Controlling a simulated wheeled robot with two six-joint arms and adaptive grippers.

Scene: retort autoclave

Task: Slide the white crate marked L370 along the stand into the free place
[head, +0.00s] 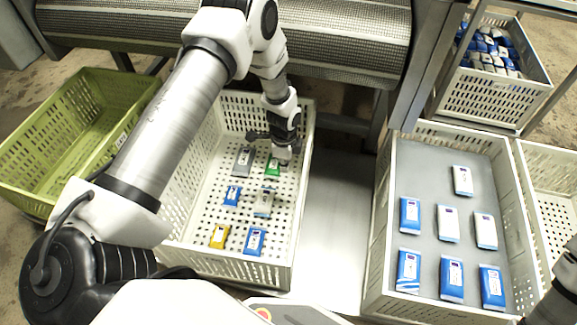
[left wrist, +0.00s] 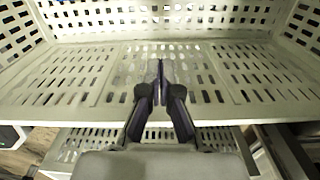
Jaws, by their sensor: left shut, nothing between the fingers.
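A white perforated crate (head: 225,261) stands left of centre in the head view, holding several blue, grey, green and yellow packs. No L370 marking is readable on it. My left gripper (head: 283,153) is over the right back part of this crate, near its right wall and the green pack (head: 272,168). In the left wrist view, my left gripper (left wrist: 160,75) has its fingers together and empty, in front of pale slotted crate surfaces (left wrist: 75,75). I cannot tell whether the fingers touch the crate. My right gripper is not in view.
Bare metal stand (head: 335,220) lies between this crate and a white crate (head: 384,215) with blue and white packs. A green crate (head: 30,165) is at the left. Another full crate (head: 490,98) stands at the back right. A mesh conveyor (head: 340,40) crosses behind.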

